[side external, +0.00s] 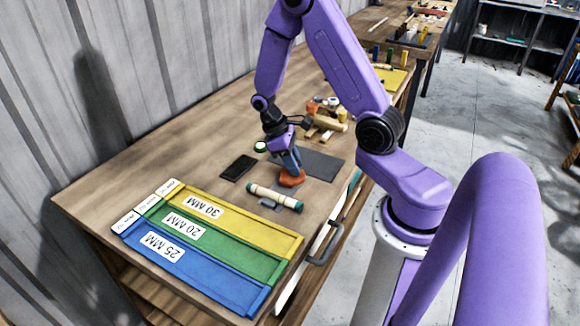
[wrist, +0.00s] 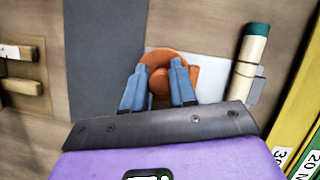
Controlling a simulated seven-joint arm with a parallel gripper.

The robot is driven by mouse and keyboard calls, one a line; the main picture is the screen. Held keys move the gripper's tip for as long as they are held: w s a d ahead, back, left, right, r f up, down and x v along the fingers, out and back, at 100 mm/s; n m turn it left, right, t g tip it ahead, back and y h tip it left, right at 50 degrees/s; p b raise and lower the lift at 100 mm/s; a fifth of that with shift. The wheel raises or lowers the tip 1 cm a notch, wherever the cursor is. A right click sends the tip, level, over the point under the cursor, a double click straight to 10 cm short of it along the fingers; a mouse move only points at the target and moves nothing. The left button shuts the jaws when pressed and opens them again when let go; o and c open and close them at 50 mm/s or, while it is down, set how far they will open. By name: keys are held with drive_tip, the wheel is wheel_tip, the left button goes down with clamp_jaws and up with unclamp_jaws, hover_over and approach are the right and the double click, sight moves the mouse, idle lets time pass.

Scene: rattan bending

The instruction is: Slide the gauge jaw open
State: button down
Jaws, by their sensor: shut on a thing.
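An orange round piece with a raised knob (wrist: 165,58) sits on a pale grey plate (wrist: 208,82) in the wrist view; it looks like the handle of the gauge jaw. My gripper (wrist: 162,76) is shut on the knob, with a blue finger on either side. In the side view my gripper (side external: 291,168) points down at the orange piece (side external: 291,178), low over the bench. A cream rod with teal ends (side external: 273,197) lies close by, with a small grey block (side external: 269,205) beside it. The fingers hide part of the knob.
A dark grey mat (side external: 318,164) lies beside the orange piece, and a black flat object (side external: 238,168) lies to its left. Blue, green and yellow trays (side external: 205,277) labelled 25, 20 and 30 MM fill the near end. Wooden blocks (side external: 322,127) stand farther back.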

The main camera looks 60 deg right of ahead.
drive_tip(key=c, duration=0.9)
unclamp_jaws()
drive_tip(key=shift+s+d, duration=0.1)
drive_tip(key=shift+d, duration=0.25)
drive_tip(key=shift+a, duration=0.1)
drive_tip(key=shift+w+a+r, duration=0.1)
drive_tip(key=shift+w+r, duration=0.2)
drive_tip(key=shift+r, duration=0.25)
drive_tip(key=v, duration=1.6)
drive_tip(key=shift+r, duration=0.15)
